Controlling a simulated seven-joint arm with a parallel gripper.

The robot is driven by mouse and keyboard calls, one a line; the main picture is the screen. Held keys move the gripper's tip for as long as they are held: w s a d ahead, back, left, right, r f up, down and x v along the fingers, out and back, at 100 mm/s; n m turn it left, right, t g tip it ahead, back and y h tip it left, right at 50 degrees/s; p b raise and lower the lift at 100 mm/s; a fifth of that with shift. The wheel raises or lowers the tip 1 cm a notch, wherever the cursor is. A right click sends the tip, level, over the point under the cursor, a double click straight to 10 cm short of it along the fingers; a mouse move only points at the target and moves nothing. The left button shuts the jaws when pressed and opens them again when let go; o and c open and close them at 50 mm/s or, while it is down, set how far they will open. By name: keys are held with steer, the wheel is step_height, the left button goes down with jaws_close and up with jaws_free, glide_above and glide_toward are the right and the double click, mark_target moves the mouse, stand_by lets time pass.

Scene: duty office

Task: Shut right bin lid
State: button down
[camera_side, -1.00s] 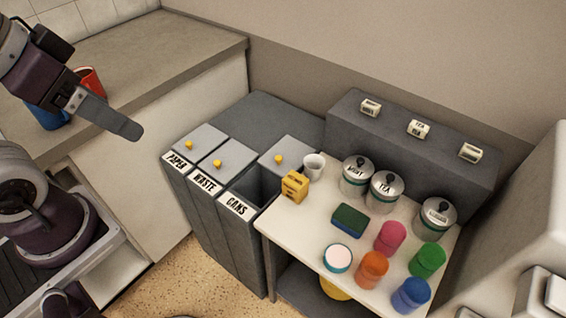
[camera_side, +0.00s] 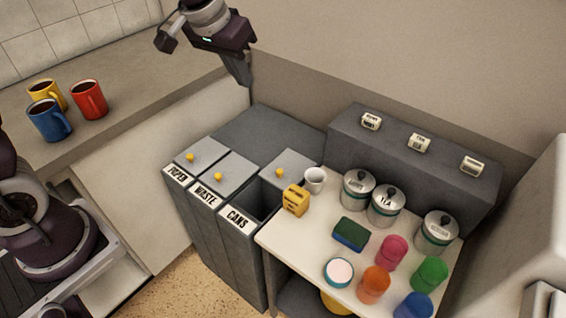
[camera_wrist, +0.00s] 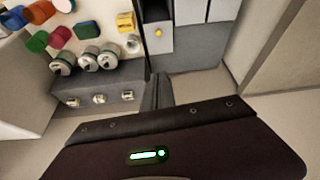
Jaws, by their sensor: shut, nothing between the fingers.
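The right bin (camera_side: 238,219), labelled CANS, has its grey lid (camera_side: 296,166) set back toward the rear. The lid's yellow knob (camera_side: 280,172) faces up. The front of the bin's dark opening (camera_side: 258,198) is uncovered. In the wrist view the lid (camera_wrist: 160,43) and its knob (camera_wrist: 158,33) show at the top, beside the dark opening (camera_wrist: 154,11). My gripper (camera_side: 246,82) is shut and empty, high near the back wall, behind and above the bins. Its fingers show in the wrist view (camera_wrist: 161,85), apart from the lid.
The PAPER lid (camera_side: 204,152) and WASTE lid (camera_side: 231,174) cover their bins. A yellow box (camera_side: 296,201) and white cup (camera_side: 314,180) stand close right of the open bin. Canisters and coloured tubs crowd the table (camera_side: 300,232). Mugs stand on the left counter (camera_side: 150,90).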

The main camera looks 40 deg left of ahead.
steer(key=w+f, duration=0.6)
steer(key=f, duration=0.1)
glide_above(285, 170)
steer(key=w, duration=0.2)
steer(key=shift+n+g, duration=0.3)
steer(key=shift+g, duration=0.1)
steer(key=f, duration=2.8)
steer(key=shift+w+a, duration=0.15)
steer(key=shift+w, duration=0.05)
steer(key=s, duration=0.2)
steer(key=shift+s+d, duration=0.2)
steer(key=shift+s, duration=0.2)
steer(key=shift+s+d+f, duration=0.1)
steer(key=shift+s, duration=0.5)
steer(key=s, duration=1.4)
steer(key=shift+f, duration=0.1)
